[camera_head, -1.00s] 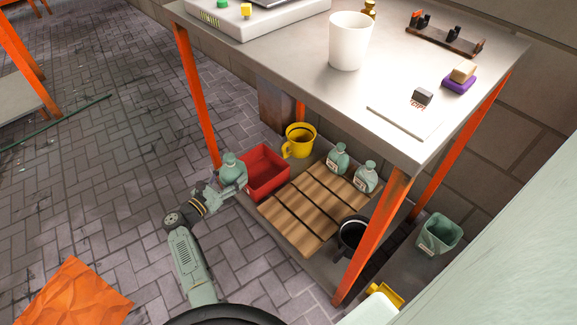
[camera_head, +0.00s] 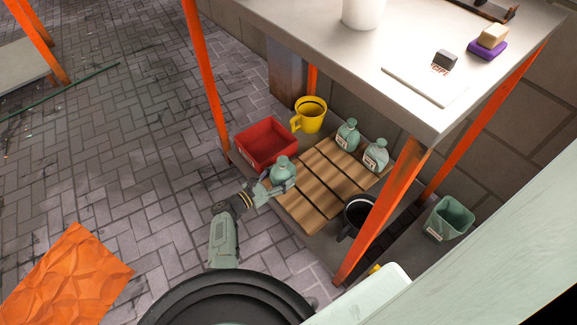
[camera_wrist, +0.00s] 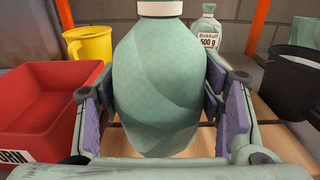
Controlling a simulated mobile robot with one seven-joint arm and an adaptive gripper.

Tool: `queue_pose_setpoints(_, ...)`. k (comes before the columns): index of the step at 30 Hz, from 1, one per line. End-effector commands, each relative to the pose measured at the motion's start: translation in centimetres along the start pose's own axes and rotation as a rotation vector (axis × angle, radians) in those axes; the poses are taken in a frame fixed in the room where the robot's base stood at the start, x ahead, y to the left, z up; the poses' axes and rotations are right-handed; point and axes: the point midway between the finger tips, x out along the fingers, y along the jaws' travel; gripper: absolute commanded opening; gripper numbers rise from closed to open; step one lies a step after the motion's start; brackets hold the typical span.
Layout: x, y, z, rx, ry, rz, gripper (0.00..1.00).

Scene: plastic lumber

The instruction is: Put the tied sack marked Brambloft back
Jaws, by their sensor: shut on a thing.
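A pale green sack (camera_head: 282,166) with a white-tied neck is held upright in my gripper (camera_head: 284,184), at the left edge of the slatted wooden board (camera_head: 318,190). In the wrist view the sack (camera_wrist: 157,85) fills the middle, between the purple pads of my gripper (camera_wrist: 158,110). No marking shows on its near side, so I cannot read its name. Whether it touches the board is hidden. Two similar sacks stand at the board's back: a left one (camera_head: 347,135) and a right one (camera_head: 376,155). A sack behind in the wrist view reads Bekkull 500 g (camera_wrist: 208,38).
A red bin (camera_head: 262,145) stands close to the left of the held sack, with a yellow mug (camera_head: 310,115) behind. A black pot (camera_head: 358,213) stands right of the board. Orange table legs (camera_head: 205,75) frame the low shelf. The board's front and middle are bare.

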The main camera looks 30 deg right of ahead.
Motion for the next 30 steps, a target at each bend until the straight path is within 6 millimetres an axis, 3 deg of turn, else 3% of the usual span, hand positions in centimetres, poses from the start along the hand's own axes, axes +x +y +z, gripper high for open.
queue_pose_setpoints(4,2.7,0.9,-0.5,0.002,-0.003,-0.003,0.11)
queue_pose_setpoints(13,4.7,1.6,-0.5,0.001,-0.003,-0.001,0.11)
queue_pose_setpoints(20,4.7,1.6,-3.9,-0.001,-0.002,0.001,0.11)
queue_pose_setpoints(30,4.7,1.6,-3.9,0.001,-0.003,0.001,0.11)
